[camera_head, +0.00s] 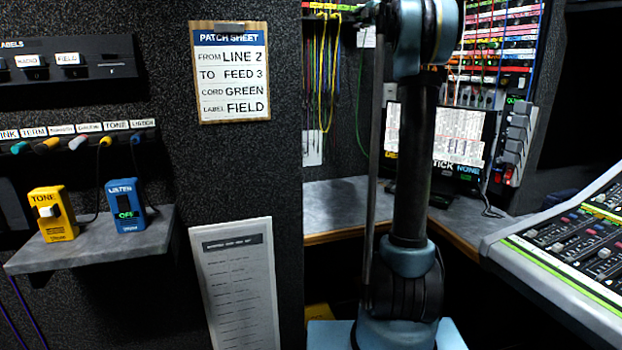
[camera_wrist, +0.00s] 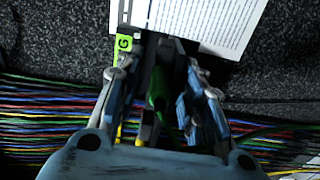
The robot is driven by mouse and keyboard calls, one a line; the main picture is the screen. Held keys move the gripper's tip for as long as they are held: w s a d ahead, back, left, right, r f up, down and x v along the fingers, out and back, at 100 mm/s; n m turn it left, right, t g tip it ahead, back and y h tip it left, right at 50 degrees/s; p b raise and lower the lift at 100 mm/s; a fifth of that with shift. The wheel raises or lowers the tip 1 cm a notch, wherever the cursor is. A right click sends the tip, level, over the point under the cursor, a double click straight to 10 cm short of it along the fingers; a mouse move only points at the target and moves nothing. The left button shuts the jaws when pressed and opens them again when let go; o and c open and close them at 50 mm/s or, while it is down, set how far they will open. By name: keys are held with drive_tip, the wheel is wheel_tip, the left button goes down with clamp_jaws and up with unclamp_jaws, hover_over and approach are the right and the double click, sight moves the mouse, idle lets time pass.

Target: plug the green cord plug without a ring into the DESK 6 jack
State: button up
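In the wrist view a green cord plug or cord end (camera_wrist: 158,90) lies between the fingers of my gripper (camera_wrist: 164,48). I cannot tell whether the fingers touch it, and no ring can be made out on it. A small green tag with a letter G (camera_wrist: 123,43) shows just left of the fingers. In the head view a thin green cord (camera_head: 359,105) hangs at the back wall, beside yellow and blue cords (camera_head: 325,75). My arm stands in front of that area and my gripper is out of that view. No DESK 6 label or jack is readable.
Many coloured cables (camera_wrist: 50,115) run across behind my gripper. A white printed sheet (camera_wrist: 205,20) is at the top. In the head view are a patch sheet (camera_head: 230,72), a grey shelf (camera_head: 95,250) with yellow and blue testers, a monitor (camera_head: 460,135) and a mixing console (camera_head: 570,250).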

idle(0.5)
drive_tip(key=c, duration=0.8)
clamp_jaws()
drive_tip(key=shift+w, duration=0.1)
drive_tip(key=o, duration=1.5)
unclamp_jaws()
drive_tip(key=shift+o, duration=0.2)
drive_tip(key=shift+s+d, duration=0.1)
drive_tip(key=shift+s, duration=0.1)
drive_tip(key=v, duration=1.1)
drive_tip(key=shift+s, duration=0.25)
drive_tip(key=shift+d, duration=0.1)
